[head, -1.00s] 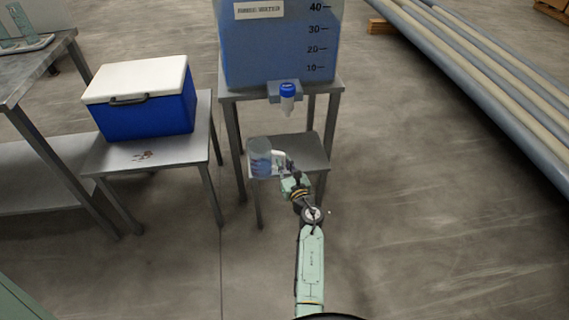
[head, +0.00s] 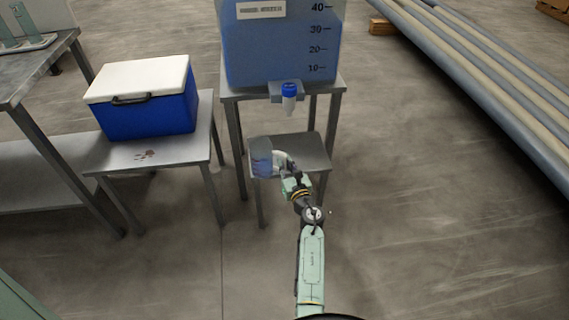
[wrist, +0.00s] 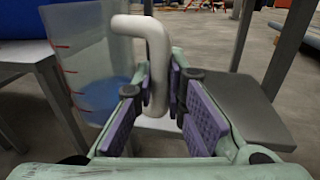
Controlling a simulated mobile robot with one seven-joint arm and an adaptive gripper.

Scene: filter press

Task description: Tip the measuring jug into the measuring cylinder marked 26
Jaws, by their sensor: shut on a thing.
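The measuring jug (head: 261,158) is clear with a pale handle and sits at the left edge of the low shelf in the head view. In the wrist view the jug (wrist: 95,75) shows red marks and some blue liquid low inside. My gripper (wrist: 158,95) is shut on its white handle (wrist: 157,50), with purple pads on either side. My gripper also shows in the head view (head: 289,172). Glass cylinders (head: 22,22) stand in a pale rack at the upper left of the head view. Their markings are too small to read.
A large blue water tank (head: 280,50) with a blue-capped tap (head: 289,92) stands above the low shelf (head: 305,152). A blue cooler (head: 150,112) with a white lid sits on a stand to the left. A metal bench (head: 30,68) is at far left.

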